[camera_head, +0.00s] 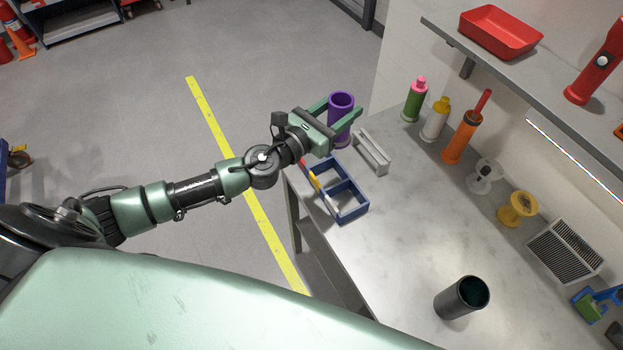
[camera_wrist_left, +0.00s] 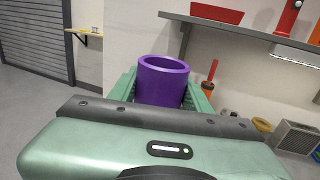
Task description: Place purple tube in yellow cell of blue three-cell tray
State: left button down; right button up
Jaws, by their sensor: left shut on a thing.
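The purple tube (camera_head: 341,111) is upright between the two green fingers of my left gripper (camera_head: 336,110), which is shut on it. In the left wrist view the purple tube (camera_wrist_left: 163,82) shows between the fingers with its open top up. The blue three-cell tray (camera_head: 352,215) lies on the grey table, nearer to the head camera than the gripper. A yellow cell marking (camera_head: 315,181) shows along its left side, with red and white parts beside it. The gripper and arm hide part of the tray's far end. My right gripper is not in view.
A grey slotted block (camera_head: 371,152) stands close to the right of the tube. Bottles, an orange tool (camera_head: 463,135) and spools line the wall. The table's middle is clear. A shelf (camera_head: 530,80) overhangs the wall side.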

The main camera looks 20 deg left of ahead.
pick_arm(q)
jog(key=shift+s+a+r+y, duration=0.1)
jog(key=shift+a+y, duration=0.2)
jog(key=shift+a, duration=0.05)
jog(key=shift+n+t, duration=0.3)
jog(key=shift+d, duration=0.1)
jog(key=shift+w+f+p, duration=0.2)
jog(key=shift+f+p, duration=0.2)
jog(key=shift+f, duration=0.1)
jog(key=f, duration=0.1)
jog(key=a+f, duration=0.1)
jog(key=shift+s+f, duration=0.2)
jog(key=shift+f, duration=0.1)
notch_tip(320, 180, down, 17)
jog(key=b, duration=1.3)
jog(key=shift+r+b, duration=0.15)
jog(key=shift+b, duration=0.25)
jog(key=shift+d, duration=0.1)
